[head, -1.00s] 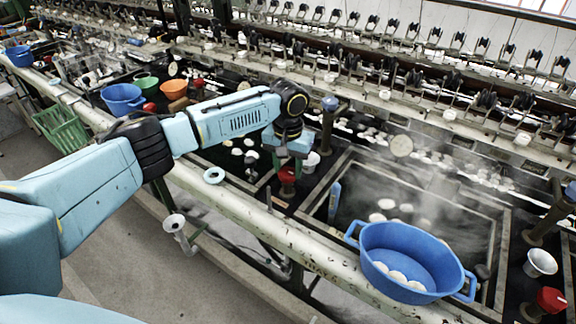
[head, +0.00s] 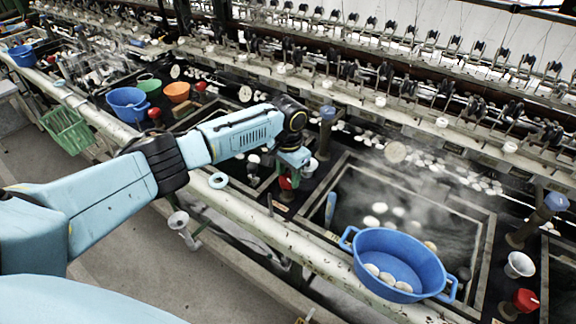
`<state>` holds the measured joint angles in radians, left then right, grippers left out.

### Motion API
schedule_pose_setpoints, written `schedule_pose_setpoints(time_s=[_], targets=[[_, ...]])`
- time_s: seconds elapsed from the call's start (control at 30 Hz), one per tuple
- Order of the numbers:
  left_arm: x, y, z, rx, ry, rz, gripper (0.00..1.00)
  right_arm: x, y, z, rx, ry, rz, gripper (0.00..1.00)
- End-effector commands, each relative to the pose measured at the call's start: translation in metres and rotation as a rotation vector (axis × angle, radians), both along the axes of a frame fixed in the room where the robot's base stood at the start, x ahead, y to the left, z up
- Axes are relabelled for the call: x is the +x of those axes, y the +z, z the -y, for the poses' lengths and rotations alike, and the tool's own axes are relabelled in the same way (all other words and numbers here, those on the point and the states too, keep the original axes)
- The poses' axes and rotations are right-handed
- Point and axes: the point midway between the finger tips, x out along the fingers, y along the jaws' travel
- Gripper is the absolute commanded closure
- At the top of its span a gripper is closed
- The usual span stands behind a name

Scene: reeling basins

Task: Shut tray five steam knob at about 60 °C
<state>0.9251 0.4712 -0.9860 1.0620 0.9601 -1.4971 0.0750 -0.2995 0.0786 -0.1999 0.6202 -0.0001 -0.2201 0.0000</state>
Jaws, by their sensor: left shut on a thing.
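A red steam knob (head: 285,183) stands on the dark bench just left of a steaming basin (head: 487,243). My left gripper (head: 288,174) reaches down from above and is shut on this knob; its fingers hide part of it. The basin holds dark water with several white cocoons, and steam rises over it. A blue stick-like thing (head: 331,207), perhaps a thermometer, leans at the basin's left inner edge; no reading can be made out. My right gripper is not in view.
A blue two-handled tub (head: 398,262) with several cocoons sits at the basin's front edge. Another red knob (head: 526,299) is at lower right. Reeling machinery lines the back.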

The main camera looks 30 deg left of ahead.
Motion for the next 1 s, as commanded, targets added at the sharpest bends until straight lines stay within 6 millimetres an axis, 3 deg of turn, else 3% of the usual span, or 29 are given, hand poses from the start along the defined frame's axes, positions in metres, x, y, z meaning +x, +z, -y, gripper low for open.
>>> schedule_pose_setpoints(time_s=[0.5,1.0], targets=[[0.000,0.001,0.002,-0.002,-0.305,0.001,0.82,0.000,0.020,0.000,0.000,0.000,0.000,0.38],[0.000,0.000,0.002,-0.002,-0.349,0.004,0.82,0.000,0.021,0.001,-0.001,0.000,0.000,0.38]])
